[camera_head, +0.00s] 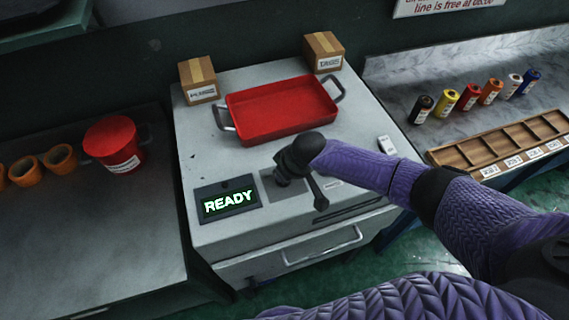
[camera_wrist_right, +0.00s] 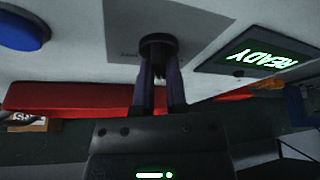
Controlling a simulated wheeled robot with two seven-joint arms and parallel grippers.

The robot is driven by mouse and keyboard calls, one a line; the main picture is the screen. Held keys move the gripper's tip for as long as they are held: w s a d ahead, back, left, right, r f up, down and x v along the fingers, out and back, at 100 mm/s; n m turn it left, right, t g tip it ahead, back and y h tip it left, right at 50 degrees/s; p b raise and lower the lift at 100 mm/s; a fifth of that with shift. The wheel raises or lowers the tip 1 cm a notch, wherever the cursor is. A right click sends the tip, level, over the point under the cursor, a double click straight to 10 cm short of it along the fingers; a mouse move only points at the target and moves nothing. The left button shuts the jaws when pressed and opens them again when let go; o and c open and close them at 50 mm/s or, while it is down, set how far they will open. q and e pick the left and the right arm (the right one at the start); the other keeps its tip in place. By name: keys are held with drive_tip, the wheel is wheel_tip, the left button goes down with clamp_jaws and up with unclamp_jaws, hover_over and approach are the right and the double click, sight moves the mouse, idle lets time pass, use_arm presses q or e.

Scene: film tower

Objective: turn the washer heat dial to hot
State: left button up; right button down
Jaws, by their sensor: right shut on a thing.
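The washer is a pale grey machine (camera_head: 235,245) with a lit READY display (camera_head: 229,200) on its top. The dark heat dial (camera_wrist_right: 158,42) sits on a grey square plate (camera_wrist_right: 125,22) in the right wrist view. My right gripper (camera_head: 286,178) reaches down onto that plate, just right of the display in the head view. In the right wrist view my right gripper (camera_wrist_right: 158,85) has its two fingers closed around the dial. The gripper hides most of the dial in the head view, and I cannot read its setting. My left gripper is in neither view.
A red tray (camera_head: 285,108) with handles lies behind the dial, with two cardboard boxes (camera_head: 199,80) at the back corners. A red pot (camera_head: 116,144) stands left. Several colored canisters (camera_head: 470,97) and a wooden rack (camera_head: 505,143) are right. A blue disc (camera_wrist_right: 22,30) shows in the wrist view.

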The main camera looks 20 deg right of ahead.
drive_tip(key=m+p, duration=0.1)
drive_tip(key=m+h+p, duration=0.1)
drive_tip(key=m, duration=0.1)
drive_tip(key=shift+a+r, duration=0.1)
drive_tip(key=shift+r, duration=0.1)
drive_tip(key=shift+m+h+p, duration=0.3)
drive_tip(key=shift+m+p, duration=0.45)
drive_tip(key=shift+m, duration=0.05)
drive_tip(key=m+h, duration=0.1)
drive_tip(key=m, duration=0.1)
drive_tip(key=shift+a+f+m+p, duration=0.1)
drive_tip(key=shift+f+m+p, duration=0.05)
drive_tip(key=shift+m+p, duration=0.25)
drive_tip(key=m+h, duration=0.1)
drive_tip(key=m, duration=0.1)
drive_tip(key=shift+m, duration=0.3)
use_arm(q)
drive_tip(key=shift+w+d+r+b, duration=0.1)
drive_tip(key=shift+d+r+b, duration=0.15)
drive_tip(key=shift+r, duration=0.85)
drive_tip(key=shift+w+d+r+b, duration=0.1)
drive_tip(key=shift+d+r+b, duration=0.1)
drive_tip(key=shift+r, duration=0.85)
use_arm(e)
drive_tip(key=shift+m+g+h, duration=0.3)
drive_tip(key=shift+m+h, duration=0.4)
drive_tip(key=shift+m, duration=1.2)
drive_tip(key=shift+w, duration=0.1)
